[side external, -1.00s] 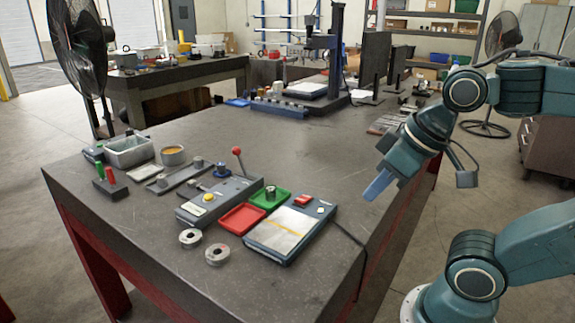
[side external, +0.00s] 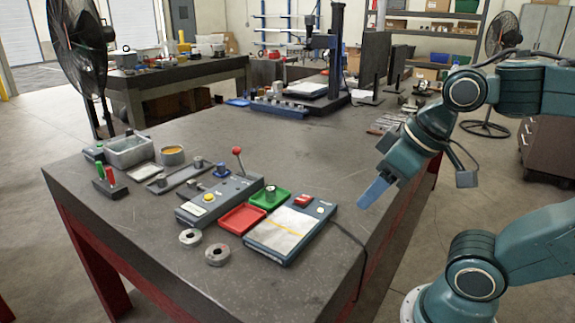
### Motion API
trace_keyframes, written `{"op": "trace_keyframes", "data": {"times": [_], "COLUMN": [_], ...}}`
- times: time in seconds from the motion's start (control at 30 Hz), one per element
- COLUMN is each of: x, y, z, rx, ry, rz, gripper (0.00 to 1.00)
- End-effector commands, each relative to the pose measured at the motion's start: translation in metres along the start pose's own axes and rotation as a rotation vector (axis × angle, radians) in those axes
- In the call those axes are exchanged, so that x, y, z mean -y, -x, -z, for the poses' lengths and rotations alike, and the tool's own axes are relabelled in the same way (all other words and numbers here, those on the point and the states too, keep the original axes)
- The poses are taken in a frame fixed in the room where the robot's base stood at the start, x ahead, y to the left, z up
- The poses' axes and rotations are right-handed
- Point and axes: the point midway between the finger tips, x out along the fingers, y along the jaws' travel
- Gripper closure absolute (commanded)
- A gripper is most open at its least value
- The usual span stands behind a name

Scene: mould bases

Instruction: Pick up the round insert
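A small round metal piece (side external: 270,193) stands upright on the green tray (side external: 281,202), and it may be the round insert. Two grey ring-shaped pieces, a left one (side external: 190,237) and a right one (side external: 217,254), lie on the bench near its front edge. My gripper (side external: 365,201) hangs over the right part of the bench, pointing down and left, clear of all these pieces. Its blue fingers overlap in this view, so their gap is hidden. Nothing shows between them.
The red tray (side external: 242,218) beside the green one looks empty. A flat device (side external: 288,236) with a red button and a cable lies between the trays and my gripper. A red-knobbed lever (side external: 237,151) stands up from a grey box (side external: 205,206). The middle of the bench is clear.

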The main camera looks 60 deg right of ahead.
Motion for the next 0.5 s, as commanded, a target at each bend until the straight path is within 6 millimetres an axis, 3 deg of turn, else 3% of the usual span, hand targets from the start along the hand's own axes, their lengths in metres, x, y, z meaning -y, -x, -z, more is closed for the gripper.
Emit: {"op": "trace_keyframes", "data": {"times": [0.33, 0.5], "x": [0.000, -0.002], "y": [0.000, 0.002], "z": [0.002, 0.013], "rx": [0.002, 0.020], "ry": [-0.007, -0.056], "rz": [-0.001, -0.004], "gripper": [0.48, 0.48]}}
